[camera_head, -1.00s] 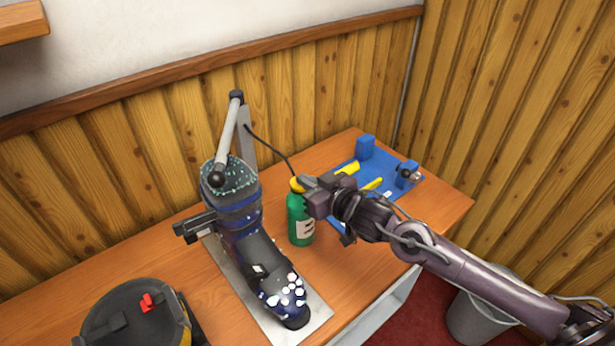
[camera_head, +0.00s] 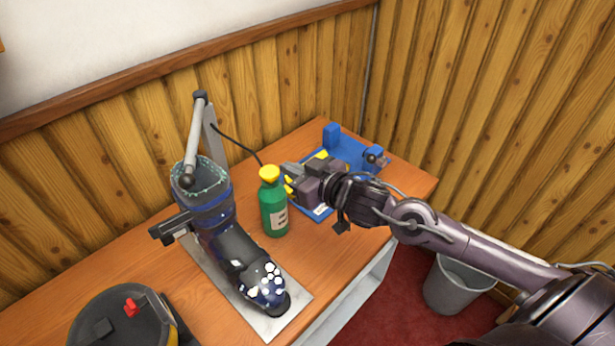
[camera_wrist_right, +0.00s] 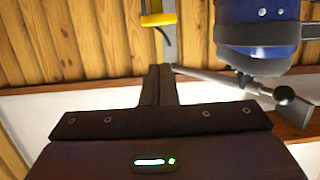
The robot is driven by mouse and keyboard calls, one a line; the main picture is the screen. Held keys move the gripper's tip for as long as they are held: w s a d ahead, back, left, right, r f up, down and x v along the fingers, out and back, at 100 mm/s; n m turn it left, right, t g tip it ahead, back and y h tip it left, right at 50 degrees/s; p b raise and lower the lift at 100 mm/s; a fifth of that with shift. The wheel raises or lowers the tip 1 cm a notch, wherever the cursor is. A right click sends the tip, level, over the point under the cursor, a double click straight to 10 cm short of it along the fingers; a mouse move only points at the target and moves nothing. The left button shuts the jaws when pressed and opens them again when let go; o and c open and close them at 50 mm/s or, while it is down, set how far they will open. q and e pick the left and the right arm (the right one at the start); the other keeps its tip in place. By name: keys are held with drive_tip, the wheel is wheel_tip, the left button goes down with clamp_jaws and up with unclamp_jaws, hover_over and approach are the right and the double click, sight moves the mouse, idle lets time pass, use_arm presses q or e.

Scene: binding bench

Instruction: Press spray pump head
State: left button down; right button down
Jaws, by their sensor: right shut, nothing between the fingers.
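A green spray bottle (camera_head: 273,212) with a yellow pump head (camera_head: 269,174) and a pale label stands upright on the wooden bench. My right gripper (camera_head: 287,174) is shut and empty, just right of the pump head in the head view, with a small gap showing between them. In the right wrist view its closed fingers (camera_wrist_right: 157,84) point up the picture, and the yellow pump head (camera_wrist_right: 158,18) shows beyond their tips, cut by the top edge. My left gripper is not in view.
A dark blue boot (camera_head: 236,250) on a metal plate (camera_head: 296,318) stands left of the bottle beside a lever stand (camera_head: 198,135). A round black container (camera_head: 125,318) is front left; a grey bin (camera_head: 455,290) stands on the floor.

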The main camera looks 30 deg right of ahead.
drive_tip(key=shift+v, duration=2.2)
